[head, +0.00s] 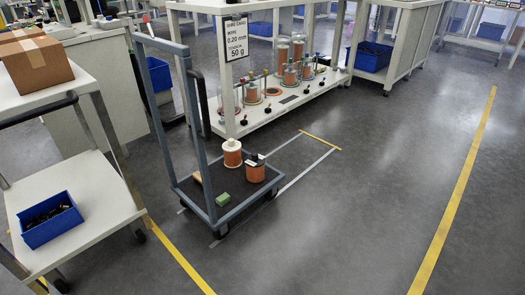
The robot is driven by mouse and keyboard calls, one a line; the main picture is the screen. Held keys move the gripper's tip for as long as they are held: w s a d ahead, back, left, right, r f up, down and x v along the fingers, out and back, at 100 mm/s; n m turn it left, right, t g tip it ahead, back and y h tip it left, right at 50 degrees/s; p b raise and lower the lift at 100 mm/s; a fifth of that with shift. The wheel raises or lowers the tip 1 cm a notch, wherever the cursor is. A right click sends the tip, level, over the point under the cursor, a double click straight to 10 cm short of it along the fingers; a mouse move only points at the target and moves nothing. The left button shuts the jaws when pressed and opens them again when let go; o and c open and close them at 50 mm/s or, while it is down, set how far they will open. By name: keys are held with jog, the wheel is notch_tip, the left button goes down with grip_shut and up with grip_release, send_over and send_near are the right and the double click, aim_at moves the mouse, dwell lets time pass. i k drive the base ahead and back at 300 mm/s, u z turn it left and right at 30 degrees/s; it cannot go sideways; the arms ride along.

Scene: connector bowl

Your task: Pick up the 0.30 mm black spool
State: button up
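A copper-coloured wire spool with a black top (255,172) stands upright on the dark deck of a grey-blue push trolley (210,217). A small pale label shows on its top, but it is too small to read, so I cannot tell its wire size. A similar spool with a cream top (232,154) stands just behind it and to the left, also upright. My gripper is not in view.
A green block (223,199) lies on the trolley near the spools. The trolley's tall handle frame (200,130) rises on its left. A white bench (250,123) behind bears several spools and a sign (237,38) reading 0.20 mm. Floor on the right (370,200) is clear.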

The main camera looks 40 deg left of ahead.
aim_at(255, 162)
jog(key=u, duration=1.25)
